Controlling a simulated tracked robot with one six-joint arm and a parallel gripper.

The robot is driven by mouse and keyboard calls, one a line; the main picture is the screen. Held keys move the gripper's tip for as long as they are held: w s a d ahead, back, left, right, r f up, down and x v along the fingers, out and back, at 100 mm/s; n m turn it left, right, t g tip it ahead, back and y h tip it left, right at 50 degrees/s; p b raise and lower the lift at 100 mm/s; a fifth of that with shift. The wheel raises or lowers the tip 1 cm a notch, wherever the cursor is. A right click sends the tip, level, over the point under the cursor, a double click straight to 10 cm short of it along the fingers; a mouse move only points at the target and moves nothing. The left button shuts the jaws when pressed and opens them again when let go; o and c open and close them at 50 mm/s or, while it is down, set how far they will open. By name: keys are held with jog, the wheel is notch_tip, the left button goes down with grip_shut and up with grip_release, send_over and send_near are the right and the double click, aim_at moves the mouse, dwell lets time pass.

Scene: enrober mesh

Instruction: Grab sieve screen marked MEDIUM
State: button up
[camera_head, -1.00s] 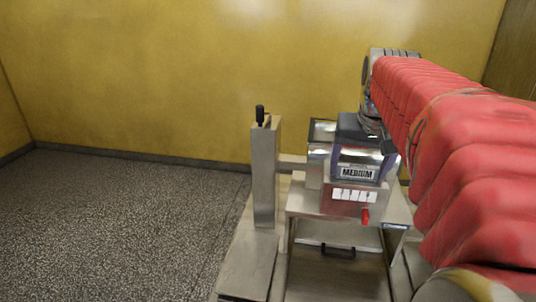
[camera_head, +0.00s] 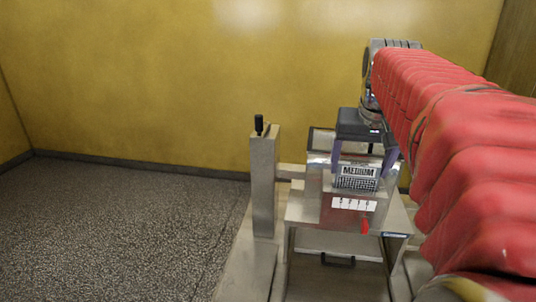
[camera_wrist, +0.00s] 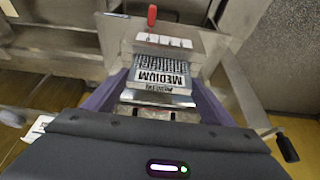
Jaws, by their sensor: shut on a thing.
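The sieve screen marked MEDIUM (camera_head: 357,184) has a white label with black letters above a dark mesh. My gripper (camera_head: 362,172) is shut on it, with one purple finger at each side. The screen stands partly above the metal housing of the machine (camera_head: 325,204); its lower end is hidden behind the housing front. In the wrist view the screen (camera_wrist: 162,66) lies between the fingers of my gripper (camera_wrist: 160,92), its label and mesh facing the camera.
A drawer with a dark handle (camera_head: 338,260) is below. The floor at left is clear.

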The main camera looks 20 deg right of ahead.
notch_tip(320, 180, up, 7)
dwell(0.4)
dwell(0.5)
